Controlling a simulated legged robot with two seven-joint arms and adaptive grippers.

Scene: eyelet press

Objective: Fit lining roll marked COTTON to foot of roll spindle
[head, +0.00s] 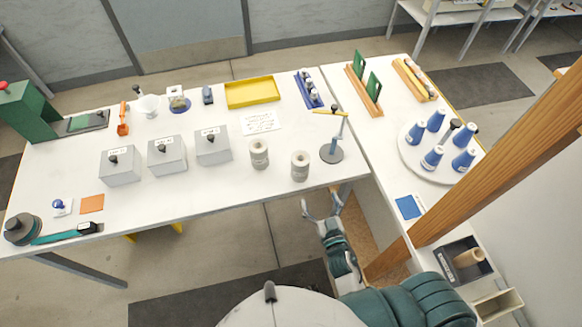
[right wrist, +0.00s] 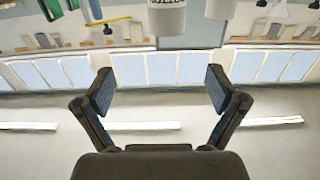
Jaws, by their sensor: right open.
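Two pale lining rolls stand upright near the front edge of the table, a left roll (head: 259,153) and a right roll (head: 300,165). In the head view their markings are too small to read. A grey-blue stand (head: 333,150) with a round base, upright post and yellow bar, apparently the roll spindle, stands right of them with no roll at its foot. My right gripper (head: 322,207) is open and empty, short of the table edge. In the right wrist view a roll (right wrist: 167,18) with partly cut-off dark lettering shows beyond the open fingers (right wrist: 160,92). My left gripper is out of view.
Grey boxes (head: 167,156) stand left of the rolls, with a white card (head: 261,121) and yellow tray (head: 252,93) behind. On the right table are a round tray of blue cones (head: 411,156) and a blue pad (head: 408,207). A wooden post (head: 490,165) crosses the right side.

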